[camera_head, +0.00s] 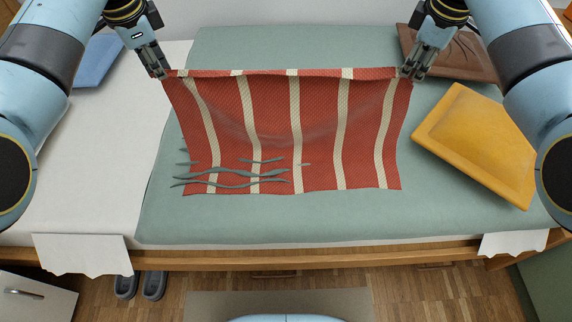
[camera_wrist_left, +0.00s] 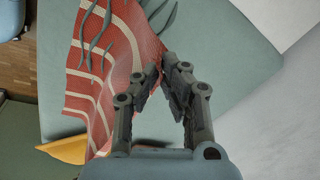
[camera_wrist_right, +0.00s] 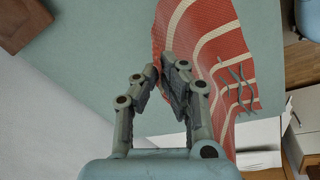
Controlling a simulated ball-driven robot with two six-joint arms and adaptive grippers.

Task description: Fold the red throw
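The red throw (camera_head: 270,130) with cream stripes is spread over the green bed cover, its far edge raised between my two grippers. Its near part lies on the bed, and wavy folds of green cover poke through its near left area. My left gripper (camera_head: 160,72) is closed on the far left corner; the throw also shows in the left wrist view (camera_wrist_left: 130,55). My right gripper (camera_head: 408,72) is closed on the far right corner; the throw also shows in the right wrist view (camera_wrist_right: 207,45). The fingertips hide the pinched corners.
A yellow cushion (camera_head: 477,145) lies right of the throw, and a brown cushion (camera_head: 455,52) lies behind my right gripper. A blue cushion (camera_head: 97,60) is at the back left on white bedding (camera_head: 75,180). Green cover (camera_head: 290,228) is clear in front of the throw.

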